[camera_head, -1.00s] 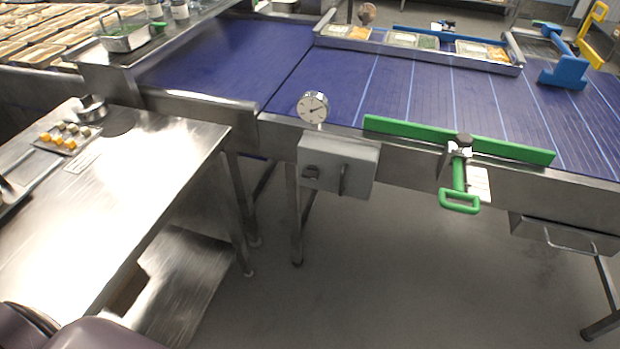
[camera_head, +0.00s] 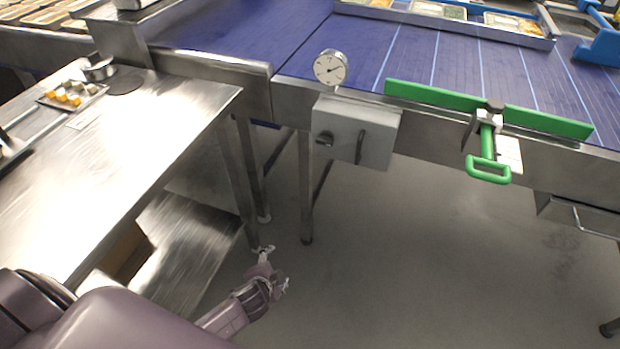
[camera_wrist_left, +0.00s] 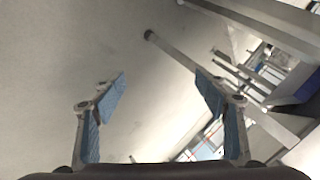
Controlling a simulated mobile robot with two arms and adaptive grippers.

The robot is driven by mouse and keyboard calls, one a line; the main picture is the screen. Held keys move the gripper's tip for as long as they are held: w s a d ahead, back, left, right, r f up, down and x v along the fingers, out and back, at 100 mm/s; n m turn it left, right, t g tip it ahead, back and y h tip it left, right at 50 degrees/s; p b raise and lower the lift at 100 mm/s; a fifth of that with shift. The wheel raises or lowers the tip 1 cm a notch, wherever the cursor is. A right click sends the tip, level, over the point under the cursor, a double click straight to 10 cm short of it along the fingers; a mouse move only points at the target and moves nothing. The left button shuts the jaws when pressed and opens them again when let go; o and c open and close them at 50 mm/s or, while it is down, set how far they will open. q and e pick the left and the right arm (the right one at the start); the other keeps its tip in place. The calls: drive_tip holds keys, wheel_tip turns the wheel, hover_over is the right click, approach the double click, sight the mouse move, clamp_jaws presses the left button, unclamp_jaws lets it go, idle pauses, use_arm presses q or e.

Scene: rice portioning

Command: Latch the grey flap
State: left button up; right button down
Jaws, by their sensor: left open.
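A grey box-like housing (camera_head: 375,133) hangs on the front of the conveyor, below a round dial. A dark knob (camera_head: 325,138) and an upright handle (camera_head: 361,146) show on its face. Another grey panel (camera_head: 556,211) with a wire handle hangs further right. I cannot tell for certain which is the flap, nor whether a latch is engaged. My left gripper (camera_head: 274,268) is open, low over the floor, left of and below the housing and apart from it. In the left wrist view its two blue-padded fingers (camera_wrist_left: 162,92) are spread and empty. My right gripper is not in view.
A steel table (camera_head: 130,160) with a lower shelf (camera_head: 185,245) stands left of my gripper. A conveyor leg (camera_head: 307,190) stands close by. A green bar (camera_head: 425,94) with a green handle (camera_head: 489,171) is on the conveyor (camera_head: 240,42) edge.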

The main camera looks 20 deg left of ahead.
use_arm(q)
drive_tip(key=w+r+m+t+b, duration=0.2)
drive_tip(key=w+r+m+t, duration=0.15)
drive_tip(key=w+r, duration=0.65)
drive_tip(key=m+t+h+b, duration=0.1)
drive_tip(key=m+t+b, duration=0.2)
drive_tip(key=m+t, duration=0.25)
approach(323, 144)
drive_tip(key=shift+n, duration=0.4)
drive_tip(key=w, duration=0.9)
drive_tip(key=shift+w+a+f+b, duration=0.1)
drive_tip(key=shift+a+b, duration=0.05)
drive_tip(key=shift+b, duration=0.2)
drive_tip(key=shift+w, duration=0.3)
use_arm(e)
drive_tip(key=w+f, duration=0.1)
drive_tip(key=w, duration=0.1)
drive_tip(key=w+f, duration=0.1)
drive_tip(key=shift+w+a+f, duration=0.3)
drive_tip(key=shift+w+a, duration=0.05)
use_arm(q)
drive_tip(key=shift+c, duration=0.6)
clamp_jaws()
